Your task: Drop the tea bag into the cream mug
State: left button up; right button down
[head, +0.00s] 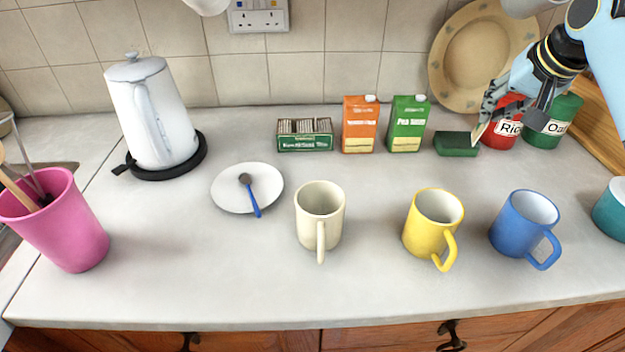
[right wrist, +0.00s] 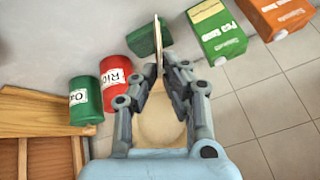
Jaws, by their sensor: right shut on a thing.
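The cream mug (head: 308,225) stands upright on the worktop, left of the yellow mug, with its handle toward the front edge. My right gripper (head: 487,114) is at the upper right in the head view, far from the cream mug. It is shut on the tea bag (head: 479,130), a thin pale piece. In the right wrist view the tea bag (right wrist: 157,42) shows nearly edge-on between the fingertips (right wrist: 161,68). A green tea box (head: 305,143) with several upright packets stands behind the cream mug. My left gripper is not in view.
A yellow mug (head: 428,228) and a blue mug (head: 516,224) stand right of the cream mug. Orange (head: 360,125) and green (head: 407,125) cartons, a dark green block (head: 456,144) and red and green canisters stand behind. A saucer with a spoon (head: 249,190) lies left.

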aim_at(316, 233)
jog(key=i, duration=0.2)
jog(key=k+l+u, duration=0.1)
jog(key=k+u, duration=0.6)
jog(key=k, duration=0.2)
